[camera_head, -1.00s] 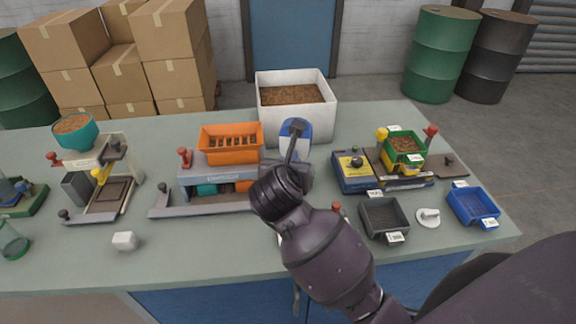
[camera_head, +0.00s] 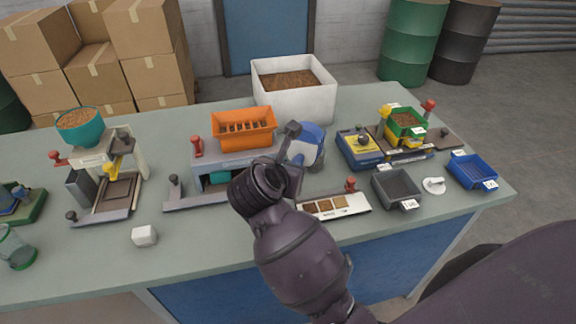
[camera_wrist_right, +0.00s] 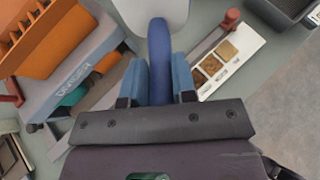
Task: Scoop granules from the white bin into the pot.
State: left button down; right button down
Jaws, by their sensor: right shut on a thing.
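The white bin (camera_head: 318,98) stands at the back of the bench with brown granules (camera_head: 292,79) inside. My right gripper (camera_wrist_right: 160,80) is shut on the blue handle of a scoop (camera_wrist_right: 159,45). The scoop's blue and white pan (camera_head: 311,140) is in front of the bin and outside it, right of the orange tray. Only part of the pale pan shows at the top of the right wrist view, and I cannot tell whether it holds granules. A grey shape partly hidden under the scoop may be the pot, but I cannot tell. My left gripper is out of view.
An orange tray (camera_head: 242,122) on a grey machine stands left of the scoop. A white sample strip (camera_head: 345,205), dark tray (camera_head: 397,186) and blue tray (camera_head: 472,171) lie to the right. A teal bowl of granules (camera_head: 80,128) tops a machine at left.

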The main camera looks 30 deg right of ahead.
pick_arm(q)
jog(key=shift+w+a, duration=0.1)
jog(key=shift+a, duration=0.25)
pick_arm(e)
jog(key=shift+s+a+f, duration=0.1)
jog(key=shift+a, duration=0.2)
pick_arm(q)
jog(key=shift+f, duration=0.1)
pick_arm(e)
jog(key=shift+r+t+h, duration=0.4)
jog(key=shift+r+h, duration=0.3)
jog(key=shift+r, duration=0.8)
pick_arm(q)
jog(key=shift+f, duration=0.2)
